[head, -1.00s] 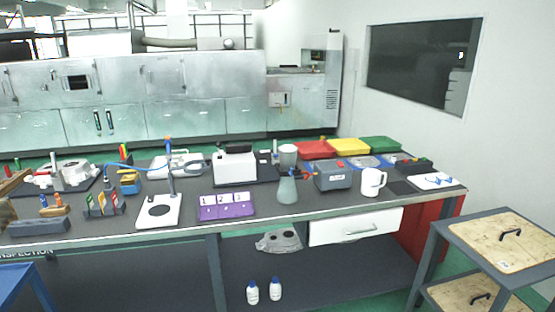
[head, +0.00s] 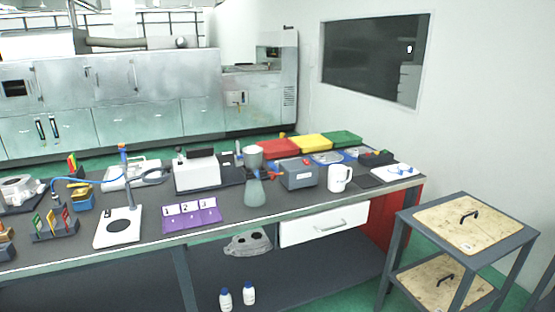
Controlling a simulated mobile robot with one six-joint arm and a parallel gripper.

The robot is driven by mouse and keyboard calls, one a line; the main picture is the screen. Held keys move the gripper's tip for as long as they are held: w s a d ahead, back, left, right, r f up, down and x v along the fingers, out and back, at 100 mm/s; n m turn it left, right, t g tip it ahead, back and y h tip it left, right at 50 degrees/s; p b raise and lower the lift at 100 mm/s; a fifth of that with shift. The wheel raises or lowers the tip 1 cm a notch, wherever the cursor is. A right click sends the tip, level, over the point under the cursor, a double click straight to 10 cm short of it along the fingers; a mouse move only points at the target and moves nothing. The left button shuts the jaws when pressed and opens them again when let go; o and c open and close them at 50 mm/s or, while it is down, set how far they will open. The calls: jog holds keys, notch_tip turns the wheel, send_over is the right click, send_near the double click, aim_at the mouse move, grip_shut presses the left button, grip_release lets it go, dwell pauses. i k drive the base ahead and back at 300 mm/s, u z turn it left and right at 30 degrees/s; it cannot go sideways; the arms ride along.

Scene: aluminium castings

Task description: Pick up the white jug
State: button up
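The white jug (head: 339,178) stands upright on the dark top of the long workbench (head: 290,207), near its right end. Its handle is on the right side. A grey box-shaped device (head: 297,173) stands just left of it, and a dark flat pad (head: 366,181) lies to its right. My gripper is not in view.
A conical flask (head: 254,191) and a purple numbered board (head: 191,214) stand further left. Red, yellow (head: 310,143) and green bins line the back. A cart with a wooden top (head: 440,222) stands in front at right, with green floor between it and the bench.

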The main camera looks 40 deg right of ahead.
aim_at(338, 173)
jog(key=z, duration=0.8)
jog(key=k, duration=0.95)
jog(key=u, duration=0.05)
jog(key=i, duration=0.75)
jog(key=z, duration=0.1)
